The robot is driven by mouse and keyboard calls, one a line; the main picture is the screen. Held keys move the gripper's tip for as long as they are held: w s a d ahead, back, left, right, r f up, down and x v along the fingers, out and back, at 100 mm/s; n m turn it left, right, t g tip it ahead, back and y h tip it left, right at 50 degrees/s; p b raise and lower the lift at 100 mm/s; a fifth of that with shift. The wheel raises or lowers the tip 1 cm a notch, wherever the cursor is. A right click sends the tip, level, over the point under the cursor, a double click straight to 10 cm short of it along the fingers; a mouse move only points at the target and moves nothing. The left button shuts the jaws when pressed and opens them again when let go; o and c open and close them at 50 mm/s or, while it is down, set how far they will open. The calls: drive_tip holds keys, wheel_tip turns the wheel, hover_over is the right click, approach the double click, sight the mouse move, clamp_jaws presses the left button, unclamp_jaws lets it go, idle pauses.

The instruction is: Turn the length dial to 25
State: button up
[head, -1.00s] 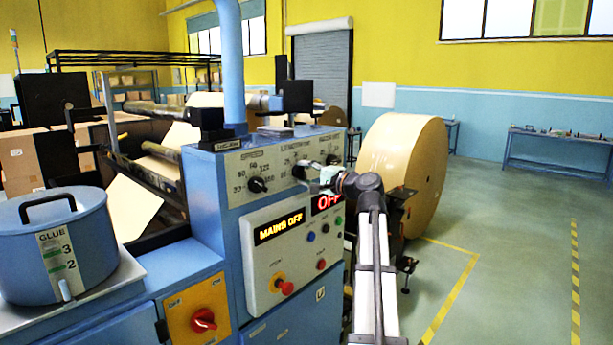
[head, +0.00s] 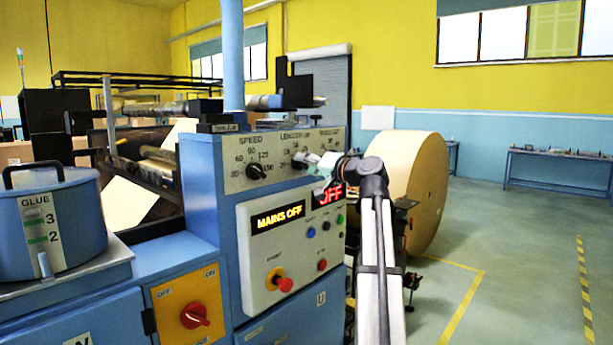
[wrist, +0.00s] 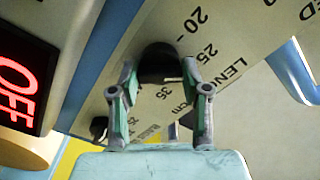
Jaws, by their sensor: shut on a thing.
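The length dial (head: 298,165) is a black knob on the cream upper panel of the blue machine, under the LENGTH label. My gripper (head: 306,161) reaches it from the right and covers part of it in the head view. In the wrist view the dial (wrist: 158,60) is between the two green-and-grey fingers of my gripper (wrist: 160,74), which are shut on it. Scale numbers 20, 25 and 35 with tick marks show beside the dial. The dial's pointer is hidden or too dark to read.
The speed dial (head: 257,171) is left of the length dial. Below are the MAINS OFF display (head: 278,218), a red OFF display (head: 328,195), several buttons and a red-and-yellow stop knob (head: 280,280). A large kraft roll (head: 412,185) stands right. Open floor lies farther right.

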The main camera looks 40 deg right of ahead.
drive_tip(key=shift+n+b, duration=0.4)
drive_tip(key=o, duration=1.1)
drive_tip(key=shift+o, duration=0.2)
drive_tip(key=s+d, duration=0.2)
drive_tip(key=s, duration=1)
drive_tip(key=shift+w, duration=0.1)
